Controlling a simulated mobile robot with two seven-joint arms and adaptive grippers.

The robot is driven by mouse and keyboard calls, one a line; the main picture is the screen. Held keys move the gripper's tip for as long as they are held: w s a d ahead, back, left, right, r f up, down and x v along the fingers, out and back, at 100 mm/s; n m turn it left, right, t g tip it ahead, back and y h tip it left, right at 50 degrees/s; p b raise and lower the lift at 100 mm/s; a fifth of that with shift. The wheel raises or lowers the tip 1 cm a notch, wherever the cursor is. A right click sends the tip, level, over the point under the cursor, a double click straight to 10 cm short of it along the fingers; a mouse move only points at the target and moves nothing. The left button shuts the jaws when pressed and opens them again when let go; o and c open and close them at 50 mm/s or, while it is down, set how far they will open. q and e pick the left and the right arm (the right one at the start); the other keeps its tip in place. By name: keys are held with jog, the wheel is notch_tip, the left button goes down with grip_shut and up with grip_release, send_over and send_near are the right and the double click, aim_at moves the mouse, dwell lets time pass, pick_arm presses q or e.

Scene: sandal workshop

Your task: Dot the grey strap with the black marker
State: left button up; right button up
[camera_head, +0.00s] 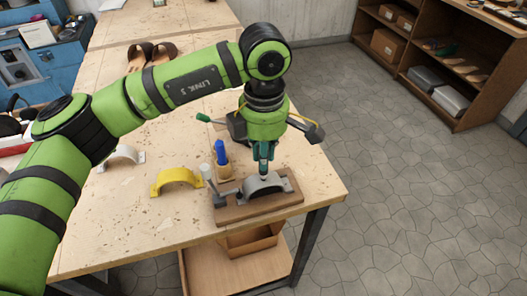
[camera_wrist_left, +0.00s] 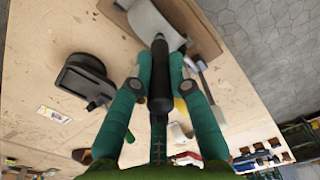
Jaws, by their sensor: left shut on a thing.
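The grey strap (camera_head: 250,186) is an arch on a wooden block (camera_head: 232,212) near the table's right front corner. It also shows at the top of the left wrist view (camera_wrist_left: 152,24). My left gripper (camera_head: 264,154) points down above the strap. Its teal fingers are shut on the black marker (camera_wrist_left: 159,78), whose tip points toward the strap. In the head view the tip is close to the strap's top; I cannot tell if it touches. No dot is visible on the strap, though the gripper hides part of it. My right gripper is out of view.
A yellow arch strap (camera_head: 178,178) and a white one (camera_head: 121,155) lie to the left. A blue item (camera_head: 220,151) stands in a small holder beside the block. Brown sandals (camera_head: 150,54) lie farther back. An open wooden box (camera_head: 252,240) sits below the table edge.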

pick_arm(q)
jog(key=shift+r+p, duration=1.5)
jog(key=shift+r, duration=2.05)
